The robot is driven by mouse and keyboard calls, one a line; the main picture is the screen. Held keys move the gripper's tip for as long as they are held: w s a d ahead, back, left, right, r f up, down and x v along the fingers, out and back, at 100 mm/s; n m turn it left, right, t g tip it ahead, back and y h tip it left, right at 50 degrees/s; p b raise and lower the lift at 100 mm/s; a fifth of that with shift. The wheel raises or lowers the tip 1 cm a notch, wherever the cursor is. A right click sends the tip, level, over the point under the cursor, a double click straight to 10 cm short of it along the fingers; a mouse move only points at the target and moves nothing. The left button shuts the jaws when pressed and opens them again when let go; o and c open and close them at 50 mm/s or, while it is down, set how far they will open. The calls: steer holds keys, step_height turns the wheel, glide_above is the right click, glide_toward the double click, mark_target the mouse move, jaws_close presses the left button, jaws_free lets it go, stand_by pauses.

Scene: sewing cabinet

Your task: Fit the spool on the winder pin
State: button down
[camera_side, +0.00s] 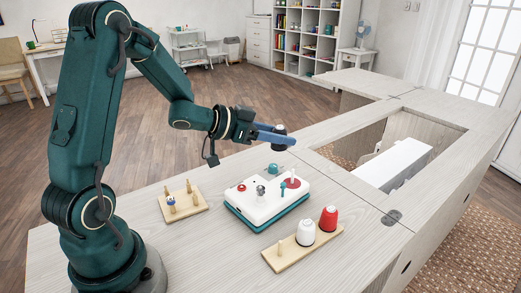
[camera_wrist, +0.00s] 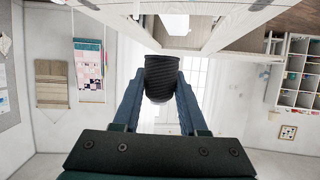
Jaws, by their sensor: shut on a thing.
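A dark spool (camera_side: 280,129) is held between the two blue fingers of my gripper (camera_side: 275,137), raised above the table. In the wrist view, the black ribbed spool (camera_wrist: 160,76) sits between the fingertips of my gripper (camera_wrist: 160,88). The winder (camera_side: 262,205) is a white box with a teal base on the table, below the gripper. A pale upright pin (camera_side: 292,175) rises from a red disc at its back right, with nothing on it. The spool is clear of this pin, above and slightly left of it in the side view.
A wooden stand (camera_side: 284,262) in front carries a white cone (camera_side: 306,233), a red cone (camera_side: 329,218) and a bare peg (camera_side: 280,247). A small pegged board (camera_side: 192,208) lies left of the winder. The cabinet has a rectangular opening with a white machine (camera_side: 393,164) at right.

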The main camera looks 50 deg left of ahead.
mark_target(268, 188)
steer(key=d, duration=0.1)
steer(key=w+d, duration=0.1)
steer(key=d, duration=0.1)
steer(key=shift+w+d+r+m+h, duration=0.15)
steer(key=shift+d+r+m+h, duration=0.15)
steer(key=shift+d+r+h, duration=0.1)
steer(key=shift+f, duration=2.2)
steer(key=shift+f, duration=2)
stand_by(3.1)
